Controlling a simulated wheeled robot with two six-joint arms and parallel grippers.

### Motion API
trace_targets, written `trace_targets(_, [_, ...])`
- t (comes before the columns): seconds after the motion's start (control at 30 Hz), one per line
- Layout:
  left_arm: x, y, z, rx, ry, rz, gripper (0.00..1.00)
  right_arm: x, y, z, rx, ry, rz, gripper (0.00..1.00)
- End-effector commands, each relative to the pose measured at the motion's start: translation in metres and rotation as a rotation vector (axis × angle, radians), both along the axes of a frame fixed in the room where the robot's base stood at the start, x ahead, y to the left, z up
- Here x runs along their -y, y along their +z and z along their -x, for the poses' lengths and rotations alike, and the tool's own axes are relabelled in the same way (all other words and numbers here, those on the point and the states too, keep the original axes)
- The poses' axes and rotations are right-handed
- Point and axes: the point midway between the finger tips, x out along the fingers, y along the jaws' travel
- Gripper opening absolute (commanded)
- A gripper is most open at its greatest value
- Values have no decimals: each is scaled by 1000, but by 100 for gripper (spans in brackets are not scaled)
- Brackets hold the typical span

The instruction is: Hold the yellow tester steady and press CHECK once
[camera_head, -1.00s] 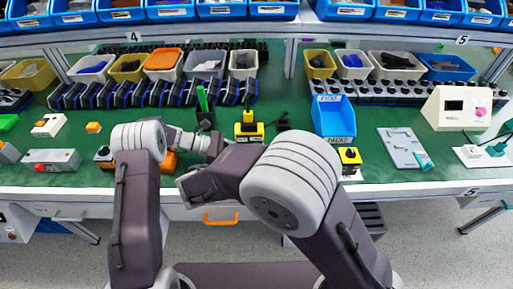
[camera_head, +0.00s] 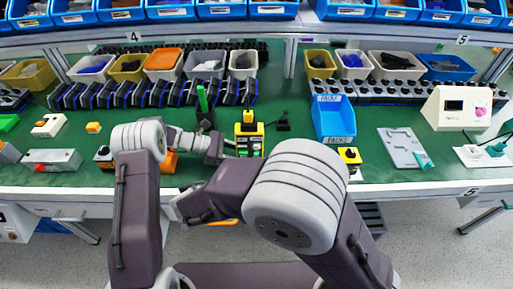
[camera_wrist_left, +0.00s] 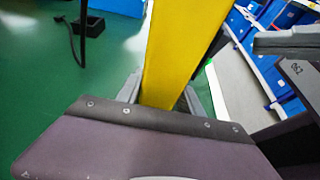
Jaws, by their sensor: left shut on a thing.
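The yellow tester (camera_head: 249,128) stands upright on the green bench, left of the middle in the head view. Its front carries a dark area and small green and light marks low down; I cannot read which one is CHECK. My left gripper (camera_head: 228,146) reaches it from the left. In the left wrist view its fingers (camera_wrist_left: 160,98) lie on both sides of the tester's yellow body (camera_wrist_left: 183,45) and are shut on it. My right arm's end (camera_head: 187,206) is low in the head view, in front of the bench edge and apart from the tester. Its fingers are not clear.
A black holder (camera_head: 205,117) with a green upright piece stands left of the tester. A blue bin (camera_head: 333,119) and a yellow-topped box (camera_head: 350,156) stand to the right. Bins and rows of dark devices line the back. Some green bench top is free right of the tester.

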Motion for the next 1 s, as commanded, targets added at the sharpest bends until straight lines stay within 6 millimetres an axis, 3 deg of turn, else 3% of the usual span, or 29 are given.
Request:
trace_targets(0.1, [0,0,0,0,0,0,1,0,0,0,0,0,0,0])
trace_targets(0.13, [0,0,0,0,0,0,49,0,0,0,0,0,0,0])
trace_targets(0.2, [0,0,0,0,0,0,68,0,0,0,0,0,0,0])
trace_targets(0.57, [-4,2,-1,1,2,0,69,0,0,0,0,0,0,0])
trace_targets(1.0, [-94,39,-1,1,3,0,69,0,0,0,0,0,0,0])
